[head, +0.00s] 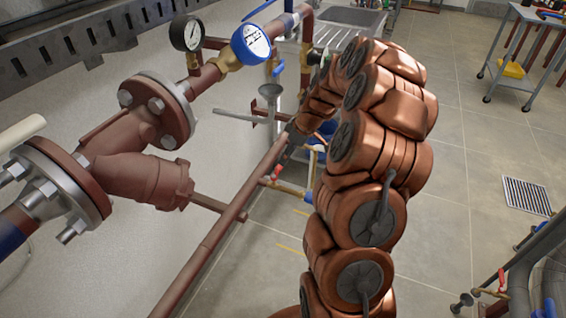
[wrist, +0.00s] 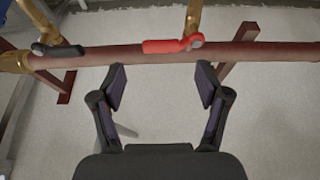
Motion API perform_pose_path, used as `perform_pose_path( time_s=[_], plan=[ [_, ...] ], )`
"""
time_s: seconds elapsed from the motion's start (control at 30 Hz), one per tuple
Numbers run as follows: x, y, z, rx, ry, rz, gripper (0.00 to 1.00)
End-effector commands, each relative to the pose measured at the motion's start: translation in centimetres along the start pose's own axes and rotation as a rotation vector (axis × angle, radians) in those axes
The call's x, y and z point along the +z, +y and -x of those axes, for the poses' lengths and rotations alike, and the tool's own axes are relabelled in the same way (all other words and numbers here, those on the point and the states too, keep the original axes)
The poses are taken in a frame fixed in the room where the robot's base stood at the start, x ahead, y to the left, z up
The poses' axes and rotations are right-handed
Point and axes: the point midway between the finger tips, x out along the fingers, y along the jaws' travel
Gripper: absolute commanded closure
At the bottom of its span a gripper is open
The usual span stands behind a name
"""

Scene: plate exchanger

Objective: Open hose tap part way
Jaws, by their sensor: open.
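In the wrist view, a red lever handle (wrist: 172,45) lies along a reddish-brown horizontal pipe (wrist: 245,54), beside a brass fitting (wrist: 193,16). A black lever handle (wrist: 58,50) lies on the pipe farther left, near another brass fitting (wrist: 14,61). I cannot tell which lever is the hose tap's. My gripper (wrist: 162,84) is open and empty, its two fingertips apart just short of the pipe, with the red lever ahead between them.
A pressure gauge (head: 187,33), a blue-rimmed dial (head: 251,44) and a flanged valve body (head: 140,175) crowd the left. A cart (head: 525,50) stands at the back right. A floor grate (head: 527,196) lies at right; the tiled floor between is mostly clear.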

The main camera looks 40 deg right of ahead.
Motion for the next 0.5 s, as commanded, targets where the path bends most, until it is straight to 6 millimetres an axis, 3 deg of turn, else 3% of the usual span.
perform_pose_path(
  time_s=[0.3, 0.5],
  plan=[
    [0.0, -0.1, -4.4, -0.003, 0.000, -0.001, 0.25],
    [0.0, -0.1, -5.4, -0.002, 0.000, -0.001, 0.25]
  ],
)
